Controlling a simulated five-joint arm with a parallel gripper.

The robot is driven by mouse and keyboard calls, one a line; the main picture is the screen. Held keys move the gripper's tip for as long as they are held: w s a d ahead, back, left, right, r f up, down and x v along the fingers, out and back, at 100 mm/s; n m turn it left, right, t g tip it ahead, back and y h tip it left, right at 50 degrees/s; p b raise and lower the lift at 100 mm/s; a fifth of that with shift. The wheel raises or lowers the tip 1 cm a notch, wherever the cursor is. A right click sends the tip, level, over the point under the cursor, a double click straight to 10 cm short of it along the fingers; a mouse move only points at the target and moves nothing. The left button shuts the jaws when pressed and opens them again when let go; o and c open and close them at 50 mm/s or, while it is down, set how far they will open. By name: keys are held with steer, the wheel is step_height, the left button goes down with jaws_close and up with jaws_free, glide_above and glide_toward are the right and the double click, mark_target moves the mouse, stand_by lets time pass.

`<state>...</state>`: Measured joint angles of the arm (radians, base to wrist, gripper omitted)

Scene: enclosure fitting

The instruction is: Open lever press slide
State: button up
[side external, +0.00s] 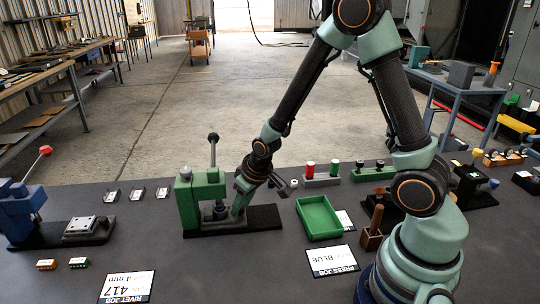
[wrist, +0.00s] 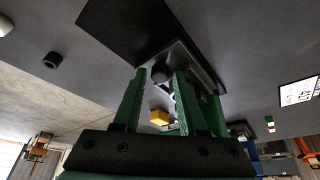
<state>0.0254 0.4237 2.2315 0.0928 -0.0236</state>
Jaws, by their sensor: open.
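The green lever press (side external: 187,205) stands on a black base plate (side external: 262,218) in the middle of the bench. Its lever (side external: 213,152) points up and ends in a dark ball knob.
A green tray (side external: 318,218) lies right of the press, with red and green cylinders (side external: 322,169) behind it. A blue rivet press (side external: 18,212) stands at the left. Cards (side external: 127,287) lie in front.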

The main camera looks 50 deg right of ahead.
jaws_close()
stand_by(1.4)
